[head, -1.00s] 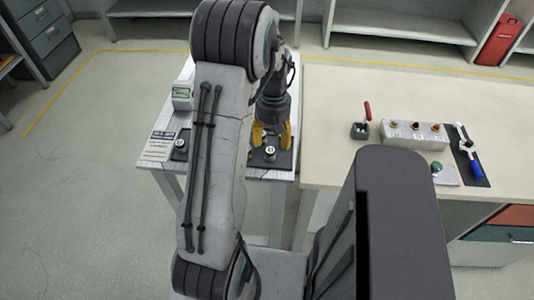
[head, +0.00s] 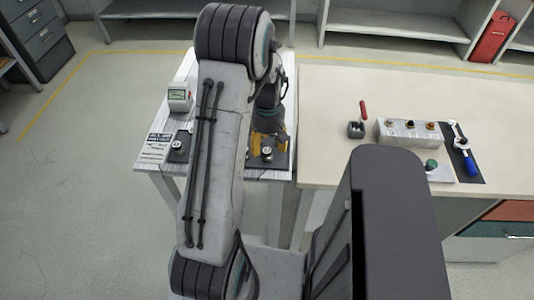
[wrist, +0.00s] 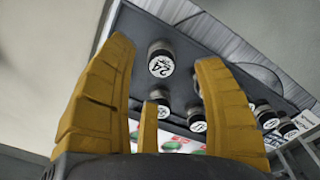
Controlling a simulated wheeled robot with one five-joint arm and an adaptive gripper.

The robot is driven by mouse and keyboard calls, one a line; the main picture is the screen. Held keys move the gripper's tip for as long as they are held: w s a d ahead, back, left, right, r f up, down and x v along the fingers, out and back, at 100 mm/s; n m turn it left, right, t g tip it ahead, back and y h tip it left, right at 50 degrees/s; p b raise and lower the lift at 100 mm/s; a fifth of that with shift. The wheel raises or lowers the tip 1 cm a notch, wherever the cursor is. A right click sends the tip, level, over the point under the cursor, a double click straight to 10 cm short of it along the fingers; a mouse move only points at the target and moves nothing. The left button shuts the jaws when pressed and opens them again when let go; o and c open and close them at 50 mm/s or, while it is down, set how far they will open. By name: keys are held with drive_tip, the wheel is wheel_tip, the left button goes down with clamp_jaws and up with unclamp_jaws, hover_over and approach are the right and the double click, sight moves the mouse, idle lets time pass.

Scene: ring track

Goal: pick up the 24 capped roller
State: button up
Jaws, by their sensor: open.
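The 24 capped roller (wrist: 161,60) has a dark body and a white cap face marked 24. In the wrist view it stands on a dark tray (wrist: 215,68), beyond and between my fingertips, and nothing touches it. My gripper (wrist: 165,55) has yellow fingers, spread open and empty. In the head view my gripper (head: 268,143) is low over the right part of the small table, close to a white-capped roller (head: 267,153); its number is not readable there. My arm hides much of the tray in that view.
Several other capped rollers, including one near the middle finger (wrist: 197,120), stand on the tray. A workbench (head: 330,95) with a control box (head: 408,133) adjoins on the right.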

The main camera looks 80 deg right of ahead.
sight(267, 151)
drive_tip(key=shift+w+f, duration=0.1)
drive_tip(key=shift+f, duration=1.85)
drive_tip(key=shift+o, duration=0.2)
clamp_jaws()
